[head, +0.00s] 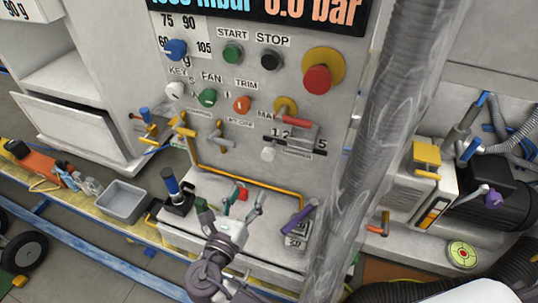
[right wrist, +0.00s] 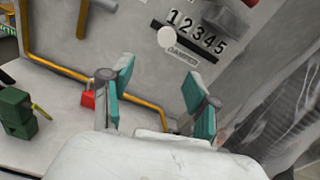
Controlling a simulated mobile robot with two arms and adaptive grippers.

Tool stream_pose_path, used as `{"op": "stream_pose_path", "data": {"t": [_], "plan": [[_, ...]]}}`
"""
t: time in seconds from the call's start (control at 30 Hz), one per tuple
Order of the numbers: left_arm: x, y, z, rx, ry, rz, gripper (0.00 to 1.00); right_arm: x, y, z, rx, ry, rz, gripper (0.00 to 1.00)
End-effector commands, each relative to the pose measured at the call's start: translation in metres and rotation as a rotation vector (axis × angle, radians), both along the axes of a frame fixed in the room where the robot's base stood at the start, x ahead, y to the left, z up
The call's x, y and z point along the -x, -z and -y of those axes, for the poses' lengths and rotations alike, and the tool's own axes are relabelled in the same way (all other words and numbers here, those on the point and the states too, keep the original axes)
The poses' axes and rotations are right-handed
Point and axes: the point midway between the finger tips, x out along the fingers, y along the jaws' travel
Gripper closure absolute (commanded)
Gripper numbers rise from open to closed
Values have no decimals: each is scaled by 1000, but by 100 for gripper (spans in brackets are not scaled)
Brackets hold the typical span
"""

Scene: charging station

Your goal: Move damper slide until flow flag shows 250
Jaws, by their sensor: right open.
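The damper scale (head: 294,147), numbered 1 to 5, is on the panel right of centre. It also shows at the top of the right wrist view (right wrist: 197,30), above a DAMPER label (right wrist: 183,56). A pale round knob (head: 268,154) sits at its left end, also in the wrist view (right wrist: 166,38). A grey block with a red handle (head: 297,122) partly covers the scale in the head view. I cannot make out a flow flag reading 250. My right gripper (head: 246,200) is open and empty, below and apart from the scale; its teal fingers (right wrist: 158,80) point toward the panel.
A red padlock-like item (right wrist: 88,97) and a yellow pipe (head: 245,180) lie near the fingers. A purple-handled lever (head: 301,217) stands to the right on the ledge. A thick grey hose (head: 385,110) hangs right of the panel. A grey bin (head: 123,201) sits left.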

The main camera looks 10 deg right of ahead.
Motion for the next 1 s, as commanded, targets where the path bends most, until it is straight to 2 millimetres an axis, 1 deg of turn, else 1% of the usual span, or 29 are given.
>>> {"op": "stream_pose_path", "data": {"t": [0.03,0.1,0.17,0.27,0.4,0.5,0.63,0.8,0.9,1.0], "plan": [[-7,1,1,1,0,11,30,-2,-6,0,7,3,17,40],[-14,0,1,3,-1,21,30,-5,-11,2,12,4,26,40],[-14,-2,2,4,-1,21,30,-10,-12,5,13,5,27,40],[-3,-5,3,4,-2,5,30,-23,-13,14,14,5,26,40],[20,-10,3,3,-3,-27,30,-47,-13,30,14,5,26,40],[25,-13,3,3,-3,-35,30,-66,-13,42,14,4,26,40],[21,-17,3,3,-2,-29,30,-87,-12,57,14,4,24,40],[8,-20,4,5,-2,-11,30,-107,-10,70,12,3,23,40],[2,-22,5,6,-1,-1,30,-113,-9,74,10,3,22,40],[1,-22,5,6,-1,1,30,-116,-9,76,8,4,23,40]]}}
